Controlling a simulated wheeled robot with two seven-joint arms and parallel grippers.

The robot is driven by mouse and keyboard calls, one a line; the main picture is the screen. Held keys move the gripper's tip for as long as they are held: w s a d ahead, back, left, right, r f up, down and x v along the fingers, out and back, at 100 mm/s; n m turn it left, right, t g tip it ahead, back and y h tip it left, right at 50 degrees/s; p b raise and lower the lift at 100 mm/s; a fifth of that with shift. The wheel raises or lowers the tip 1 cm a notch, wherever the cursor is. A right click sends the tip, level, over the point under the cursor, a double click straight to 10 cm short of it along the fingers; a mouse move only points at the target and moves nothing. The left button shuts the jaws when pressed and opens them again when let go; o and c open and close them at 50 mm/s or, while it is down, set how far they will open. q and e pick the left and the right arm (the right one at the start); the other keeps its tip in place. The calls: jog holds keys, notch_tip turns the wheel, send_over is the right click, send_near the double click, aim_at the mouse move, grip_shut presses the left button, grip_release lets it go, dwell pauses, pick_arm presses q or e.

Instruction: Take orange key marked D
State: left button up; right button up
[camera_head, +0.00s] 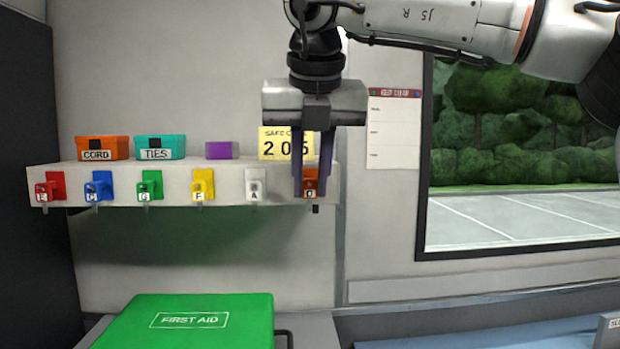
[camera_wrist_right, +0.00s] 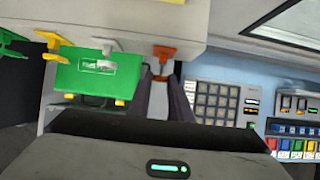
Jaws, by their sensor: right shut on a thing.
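The orange key marked D (camera_head: 310,190) is at the right end of the white wall shelf, in the row of keys on its front face. It also shows in the right wrist view (camera_wrist_right: 164,53), near the tips of the fingers. My right gripper (camera_head: 311,188) points down from above, with its two dark fingers at the orange key, shut on it. The fingers hide part of the key and its hook. In the right wrist view the right gripper's fingers (camera_wrist_right: 163,75) rise toward the key. My left gripper is not in view.
The white shelf (camera_head: 225,185) also carries red, blue, green, yellow and white keys. On top stand an orange CORD box (camera_head: 102,153), a teal TIES box (camera_head: 160,153), a purple block (camera_head: 221,150) and a yellow sign (camera_head: 275,142). A green FIRST AID case (camera_head: 190,325) lies below.

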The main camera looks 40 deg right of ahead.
jog(key=shift+s+a, duration=0.4)
jog(key=shift+s, duration=0.1)
jog(key=shift+s+a, duration=0.1)
jog(key=shift+s, duration=0.05)
jog(key=s+a+r+p, duration=0.2)
jog(key=s+r, duration=0.1)
jog(key=shift+a, duration=0.3)
dwell(0.5)
